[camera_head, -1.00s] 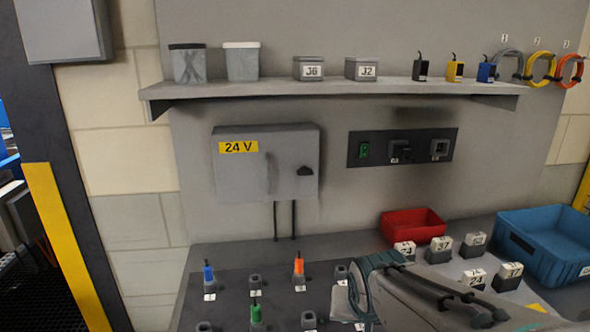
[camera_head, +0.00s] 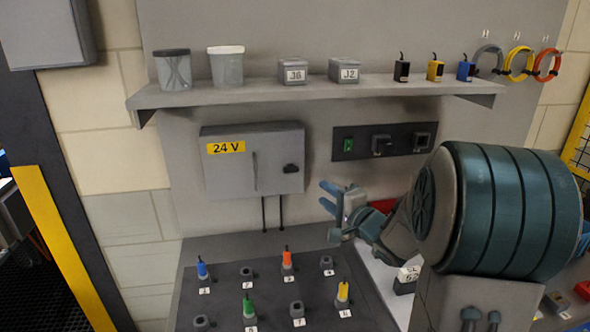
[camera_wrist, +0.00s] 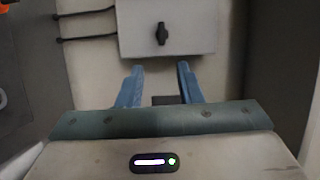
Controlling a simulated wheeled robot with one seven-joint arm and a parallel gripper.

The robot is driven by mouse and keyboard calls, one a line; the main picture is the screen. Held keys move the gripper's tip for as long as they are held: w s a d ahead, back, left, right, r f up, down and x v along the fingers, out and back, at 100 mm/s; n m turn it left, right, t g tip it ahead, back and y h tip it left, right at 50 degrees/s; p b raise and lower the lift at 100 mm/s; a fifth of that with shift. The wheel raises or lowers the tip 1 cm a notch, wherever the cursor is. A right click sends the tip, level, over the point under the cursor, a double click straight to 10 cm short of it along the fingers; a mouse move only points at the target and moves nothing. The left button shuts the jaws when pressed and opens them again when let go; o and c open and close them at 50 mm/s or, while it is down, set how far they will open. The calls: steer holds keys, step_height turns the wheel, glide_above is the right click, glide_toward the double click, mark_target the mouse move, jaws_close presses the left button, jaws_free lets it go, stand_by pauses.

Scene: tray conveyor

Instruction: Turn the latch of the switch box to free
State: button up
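The switch box (camera_head: 229,168) is a grey wall cabinet with a yellow "24 V" label and a vertical handle. Its small black latch (camera_head: 291,169) sits near the right edge of the door. In the wrist view the box (camera_wrist: 195,40) is at the top, and the dark latch (camera_wrist: 161,34) shows ahead of the fingers. My gripper (camera_head: 328,196) has blue fingers and is to the right of and below the box, apart from the latch. In the wrist view my gripper (camera_wrist: 160,70) is open, with nothing between the fingertips.
A shelf (camera_head: 330,88) with containers and small boxes runs above the box. A socket panel (camera_head: 383,142) is on the wall to the right. Below, a dark board (camera_head: 262,300) carries several coloured connectors. Two black cables hang under the box. My arm hides much of the right side.

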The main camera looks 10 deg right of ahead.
mark_target(293, 171)
steer(key=p+x, duration=0.2)
steer(key=x, duration=1.2)
steer(key=shift+s+a+r+p, duration=0.1)
steer(key=shift+r+p, duration=0.1)
steer(key=shift+p, duration=0.2)
jaws_close()
